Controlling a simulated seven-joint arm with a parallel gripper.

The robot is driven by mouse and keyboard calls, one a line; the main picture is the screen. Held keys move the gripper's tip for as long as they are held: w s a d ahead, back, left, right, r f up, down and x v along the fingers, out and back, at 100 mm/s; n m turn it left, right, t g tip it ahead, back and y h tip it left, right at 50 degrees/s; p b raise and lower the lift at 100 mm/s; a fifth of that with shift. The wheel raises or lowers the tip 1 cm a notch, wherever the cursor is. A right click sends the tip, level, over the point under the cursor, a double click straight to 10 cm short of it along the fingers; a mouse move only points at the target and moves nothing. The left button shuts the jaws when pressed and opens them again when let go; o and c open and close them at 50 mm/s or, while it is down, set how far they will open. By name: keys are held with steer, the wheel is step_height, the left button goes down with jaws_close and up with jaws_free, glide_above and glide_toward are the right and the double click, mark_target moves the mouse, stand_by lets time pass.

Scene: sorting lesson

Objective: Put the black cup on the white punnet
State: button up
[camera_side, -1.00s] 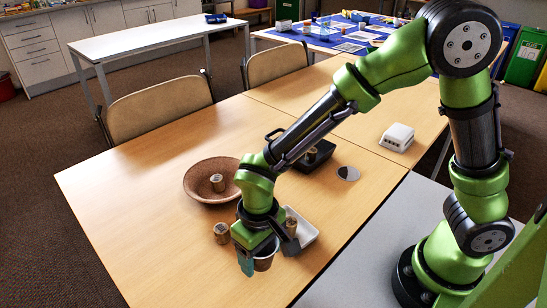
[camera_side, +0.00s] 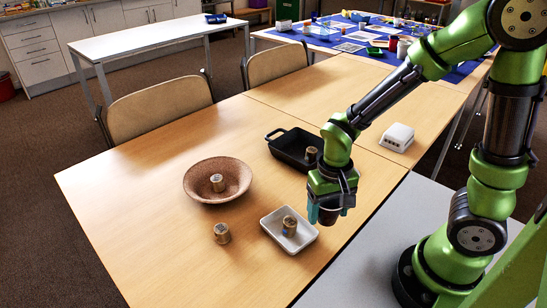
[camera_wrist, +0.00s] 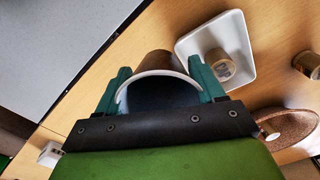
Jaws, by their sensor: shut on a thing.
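My gripper (camera_side: 328,208) is shut on a cup (camera_side: 328,217), with its teal fingers on either side. In the wrist view, my gripper (camera_wrist: 162,92) holds the cup (camera_wrist: 155,62), which has a pale rim, a dark inside and a brownish outer wall. The white punnet (camera_side: 271,224), a shallow rectangular dish, stands on the table left of my gripper in the side view. It also shows in the wrist view (camera_wrist: 187,47), right of the cup. A small cork-coloured cylinder (camera_side: 290,226) stands in the punnet. The cup's height above the table is hard to tell.
A brown bowl (camera_side: 200,188) and a black pan (camera_side: 284,147) each hold a similar cylinder. Another cylinder (camera_side: 222,233) stands on the table left of the punnet. A white box (camera_side: 397,137) sits further right. The table's front left is clear.

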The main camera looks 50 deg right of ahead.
steer(key=d+m, duration=0.1)
steer(key=d, duration=0.2)
steer(key=w+d+m, duration=0.1)
steer(key=d+m, duration=0.1)
steer(key=d, duration=0.1)
steer(key=w+d+m, duration=0.1)
steer(key=d, duration=0.2)
steer(key=shift+w+r+m, duration=0.15)
steer(key=shift+r+m, duration=0.15)
steer(key=shift+m, duration=0.1)
steer(key=d+m, duration=0.1)
steer(key=d, duration=0.2)
steer(key=d+m, duration=0.2)
steer(key=d, duration=0.1)
steer(key=d+m, duration=0.1)
steer(key=d, duration=0.2)
steer(key=shift+s+d+r+m, duration=0.1)
steer(key=shift+s+r+m, duration=0.15)
steer(key=shift+r+m, duration=0.15)
steer(key=s+d+r+m, duration=0.1)
steer(key=s+d+m, duration=0.3)
steer(key=d, duration=0.5)
steer(key=m, duration=0.7)
glide_above(396, 134)
steer(key=shift+s+r, duration=0.1)
steer(key=shift+r, duration=0.35)
steer(key=shift+f, duration=1.75)
steer(key=o, duration=1)
steer(key=shift+f, duration=0.15)
